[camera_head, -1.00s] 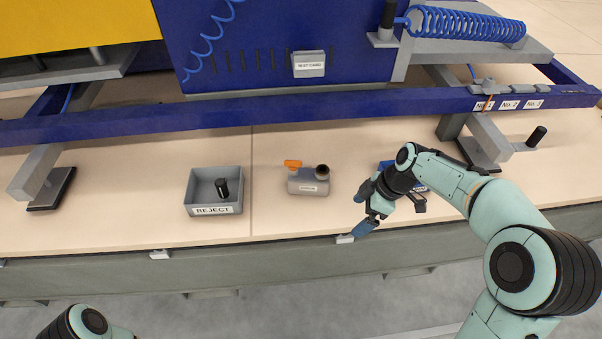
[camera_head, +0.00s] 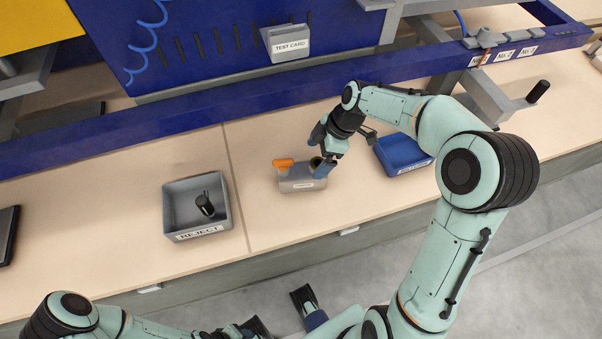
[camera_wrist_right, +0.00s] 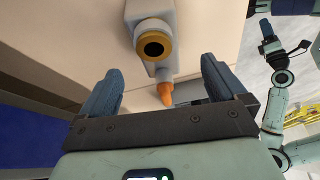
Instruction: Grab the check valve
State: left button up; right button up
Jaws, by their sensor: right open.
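The check valve (camera_head: 303,184) is a grey body with an orange lever, a dark round port with a brass rim and a small white label. It lies on the bench right of the reject bin. My right gripper (camera_head: 321,157) is open at the valve's right end and partly hides it. In the right wrist view the valve (camera_wrist_right: 152,22) is ahead of the open fingers (camera_wrist_right: 160,85), its orange lever pointing into the gap between them. The fingers do not grip it. My left gripper (camera_head: 307,308) is low in the head view, partly cut off and away from the valve.
A grey REJECT bin (camera_head: 168,213) with a black cylindrical part (camera_head: 205,204) inside stands left of the valve. A blue bin (camera_head: 405,163) is to the right, beyond my right gripper. A blue frame rail (camera_head: 200,120) runs behind. The bench between valve and front edge is clear.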

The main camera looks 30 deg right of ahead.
aim_at(303, 170)
jog(key=x, duration=0.8)
jog(key=shift+w, duration=0.2)
jog(key=c, duration=1.6)
jog(key=shift+r, duration=0.15)
